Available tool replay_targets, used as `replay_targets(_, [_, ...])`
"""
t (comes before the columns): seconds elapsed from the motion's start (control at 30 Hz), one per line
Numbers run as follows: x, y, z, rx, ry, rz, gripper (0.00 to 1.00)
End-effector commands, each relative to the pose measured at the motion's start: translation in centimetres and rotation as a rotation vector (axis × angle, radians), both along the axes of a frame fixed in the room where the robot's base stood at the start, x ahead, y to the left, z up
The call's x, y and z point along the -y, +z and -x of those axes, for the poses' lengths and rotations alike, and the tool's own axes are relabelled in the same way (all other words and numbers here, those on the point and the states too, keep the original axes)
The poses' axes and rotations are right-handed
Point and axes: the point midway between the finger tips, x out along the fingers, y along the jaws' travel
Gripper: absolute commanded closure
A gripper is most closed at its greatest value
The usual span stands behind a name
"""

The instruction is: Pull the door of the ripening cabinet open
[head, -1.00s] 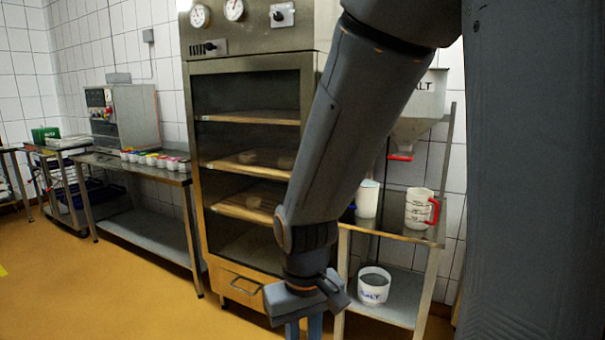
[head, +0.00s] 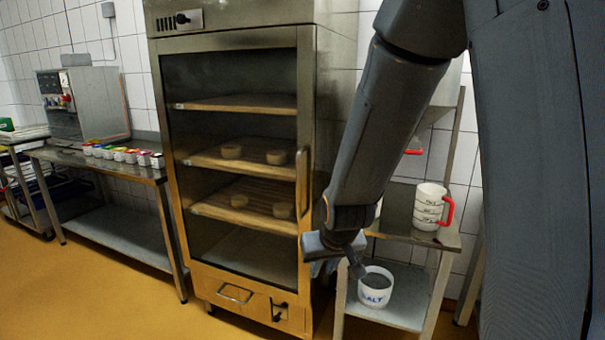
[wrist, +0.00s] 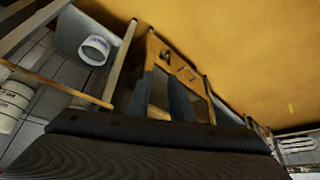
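The ripening cabinet (head: 307,60) is tall steel with a dark glass door (head: 235,75), which looks shut. Its upright bar handle (head: 303,183) is on the door's right side, clear of my arm in the head view. My gripper (head: 321,268) is below and slightly right of the handle, in front of the cabinet's lower right edge, not touching the handle. In the wrist view, my gripper's two fingers (wrist: 160,95) are apart with nothing between them. The cabinet's lower front (wrist: 160,48) shows beyond them; the handle cannot be made out there.
Right of the cabinet is a steel stand (head: 441,240) with a measuring jug (head: 428,208) and, below, a salt tub (head: 375,291). A steel table (head: 60,155) with small pots (head: 120,154) stands left. The floor (head: 100,300) in front is clear.

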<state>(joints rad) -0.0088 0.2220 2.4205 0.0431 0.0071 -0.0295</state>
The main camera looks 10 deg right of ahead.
Motion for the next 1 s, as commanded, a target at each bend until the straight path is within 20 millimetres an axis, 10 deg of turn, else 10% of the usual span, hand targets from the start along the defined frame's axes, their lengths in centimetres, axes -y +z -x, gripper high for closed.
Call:
replay_targets(0.2, [0.2,3.3,-12.7,0.419,-0.013,0.004,0.8])
replay_targets(0.4, [0.5,7.5,-20.0,0.777,-0.026,0.015,0.8])
replay_targets(1.0, [0.9,11.7,-26.4,1.082,-0.037,0.029,0.8])
